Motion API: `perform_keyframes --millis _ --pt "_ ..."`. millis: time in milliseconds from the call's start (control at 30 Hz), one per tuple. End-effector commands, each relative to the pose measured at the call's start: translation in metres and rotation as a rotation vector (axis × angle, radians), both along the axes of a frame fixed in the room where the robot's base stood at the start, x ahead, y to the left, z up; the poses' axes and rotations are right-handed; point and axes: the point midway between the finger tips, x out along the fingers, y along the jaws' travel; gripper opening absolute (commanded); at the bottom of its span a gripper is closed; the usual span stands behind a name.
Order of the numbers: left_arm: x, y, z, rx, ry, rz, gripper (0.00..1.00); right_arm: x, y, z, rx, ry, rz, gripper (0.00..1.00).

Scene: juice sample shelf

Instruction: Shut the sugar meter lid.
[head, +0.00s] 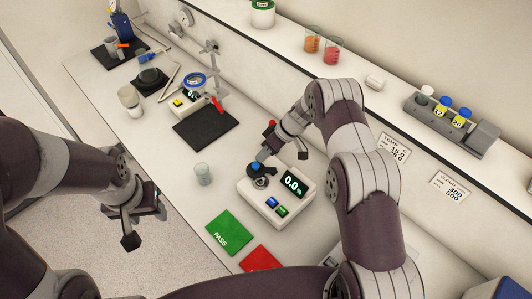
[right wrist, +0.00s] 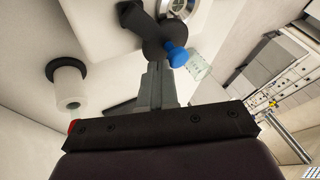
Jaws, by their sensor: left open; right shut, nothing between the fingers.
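The sugar meter (head: 292,208) is a white box with a dark display reading 0.0. Its dark lid (right wrist: 150,38) has a blue knob (right wrist: 176,54), which also shows in the head view (head: 255,167). The lid appears raised, with a silver ring (right wrist: 178,8) on the meter uncovered beside it. My right gripper (head: 265,154) is shut and empty, its fingertips (right wrist: 158,72) right by the lid and knob; I cannot tell whether they touch. My left gripper (head: 146,226) is open and empty, out past the table's front edge.
A clear cup (head: 203,174) stands left of the meter. Green PASS (head: 230,232) and red (head: 262,260) pads lie in front. A dark mat (head: 206,129) with a stand is further back. A shelf (head: 355,97) with beakers and a bottle rack runs behind my right arm.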

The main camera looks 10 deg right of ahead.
Motion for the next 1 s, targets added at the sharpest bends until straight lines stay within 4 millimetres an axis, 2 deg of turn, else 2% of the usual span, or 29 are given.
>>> perform_keyframes --millis 100,533,1000 --pt "0.0 0.0 -0.002 0.0 0.0 0.0 0.52 -0.003 0.004 -0.001 0.0 -0.001 0.089 0.0" --pt "0.0 0.0 -0.002 0.0 0.0 0.0 0.52 -0.013 0.012 0.0 0.0 0.0 0.082 0.0" --pt "0.0 0.0 -0.001 0.0 0.0 0.0 0.52 -0.015 0.012 0.0 0.0 0.0 0.081 0.0"
